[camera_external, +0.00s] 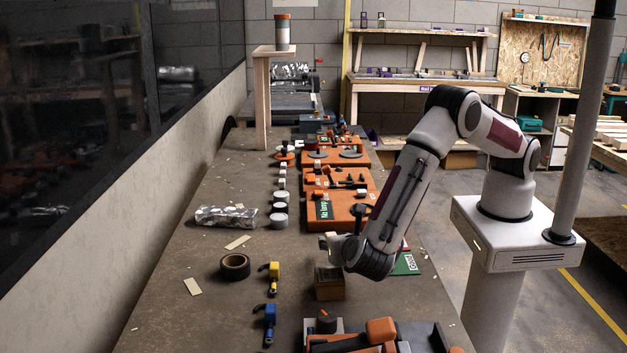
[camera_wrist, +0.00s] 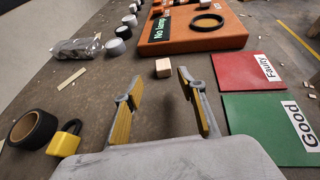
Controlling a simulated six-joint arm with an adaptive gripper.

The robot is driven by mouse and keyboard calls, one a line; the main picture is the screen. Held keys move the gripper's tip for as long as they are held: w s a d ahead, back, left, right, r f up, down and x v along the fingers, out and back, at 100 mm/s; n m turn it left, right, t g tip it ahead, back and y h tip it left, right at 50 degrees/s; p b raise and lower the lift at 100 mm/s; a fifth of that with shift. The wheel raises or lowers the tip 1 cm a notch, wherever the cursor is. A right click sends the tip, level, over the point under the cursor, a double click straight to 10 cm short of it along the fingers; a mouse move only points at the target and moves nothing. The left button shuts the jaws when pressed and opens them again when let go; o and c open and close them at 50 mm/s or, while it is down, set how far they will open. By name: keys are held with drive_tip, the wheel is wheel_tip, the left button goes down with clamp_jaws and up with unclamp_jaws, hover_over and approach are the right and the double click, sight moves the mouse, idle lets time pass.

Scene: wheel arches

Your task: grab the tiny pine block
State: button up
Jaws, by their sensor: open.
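The tiny pine block (camera_wrist: 163,68) is a small pale wooden cube on the dark tabletop in the wrist view, just short of the orange case. It lies beyond my gripper (camera_wrist: 157,86), roughly in line with the gap between the two fingertips and apart from both. My gripper is open, with yellowish inner pads and nothing between them. In the external view, my arm reaches over the table from the right, with its end low above the middle. I cannot make out the block in that view.
An orange case (camera_wrist: 205,36) stands behind the block. A red "Faulty" card (camera_wrist: 240,72) and green "Good" card (camera_wrist: 265,125) lie right. Bare table surrounds the block.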

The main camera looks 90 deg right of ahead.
drive_tip(key=shift+d+f, duration=0.2)
drive_tip(key=shift+d, duration=0.35)
drive_tip(key=shift+d, duration=0.15)
drive_tip(key=shift+s+x, duration=0.2)
drive_tip(key=shift+x, duration=2.25)
drive_tip(key=c, duration=0.8)
